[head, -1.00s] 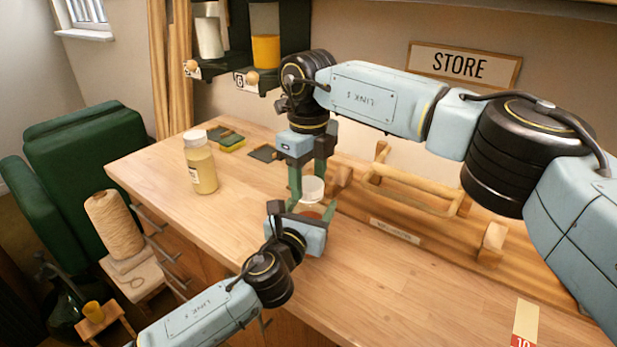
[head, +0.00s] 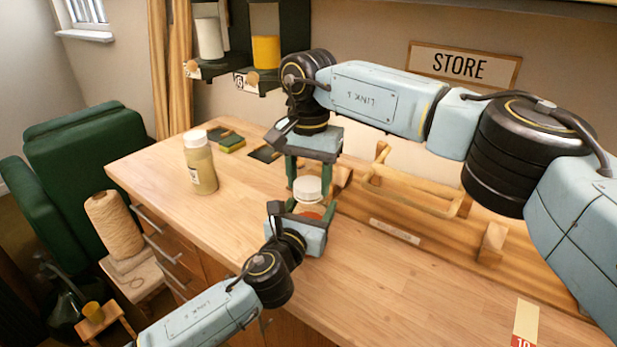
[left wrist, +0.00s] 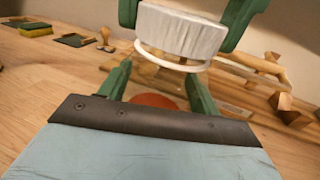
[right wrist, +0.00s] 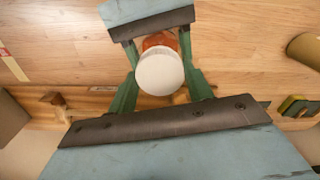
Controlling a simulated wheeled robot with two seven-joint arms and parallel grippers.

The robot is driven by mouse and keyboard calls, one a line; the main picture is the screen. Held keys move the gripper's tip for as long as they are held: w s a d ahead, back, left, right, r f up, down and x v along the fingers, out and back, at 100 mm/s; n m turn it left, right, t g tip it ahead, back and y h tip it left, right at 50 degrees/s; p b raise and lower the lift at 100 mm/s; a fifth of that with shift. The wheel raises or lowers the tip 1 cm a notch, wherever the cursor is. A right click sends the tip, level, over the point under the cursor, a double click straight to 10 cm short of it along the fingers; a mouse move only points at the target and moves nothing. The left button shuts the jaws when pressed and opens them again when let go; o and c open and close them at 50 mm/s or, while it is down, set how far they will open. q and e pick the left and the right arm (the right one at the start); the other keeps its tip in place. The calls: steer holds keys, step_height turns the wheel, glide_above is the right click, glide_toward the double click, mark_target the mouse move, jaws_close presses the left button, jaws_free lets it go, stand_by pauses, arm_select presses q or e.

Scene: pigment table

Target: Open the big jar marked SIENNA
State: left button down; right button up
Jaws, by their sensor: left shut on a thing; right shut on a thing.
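A clear jar (head: 312,211) with orange-red contents and a white lid (head: 307,187) is upright above the bench. My left gripper (left wrist: 155,85) is shut around its body, from the front. My right gripper (head: 308,172) comes down from above and is shut on the lid, with one finger on each side. In the left wrist view the ribbed lid (left wrist: 180,32) sits over a pale ring at the jar's neck; I cannot tell whether they touch. The right wrist view shows the round lid top (right wrist: 160,71) between the fingers. No label is readable on this jar.
Another jar (head: 201,168), yellowish with a white lid, stands on the bench (head: 430,290) to the left. A wooden rack (head: 400,195) is behind the held jar. A green-yellow sponge (head: 231,144) and dark pads lie at the back.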

mark_target(309, 184)
arm_select(q)
steer(key=shift+f, duration=0.1)
arm_select(e)
steer(key=shift+n, duration=0.9)
steer(key=shift+r, duration=0.15)
steer(key=shift+r, duration=1)
steer(key=shift+r, duration=2)
arm_select(q)
steer(key=shift+c, duration=1.3)
jaws_free()
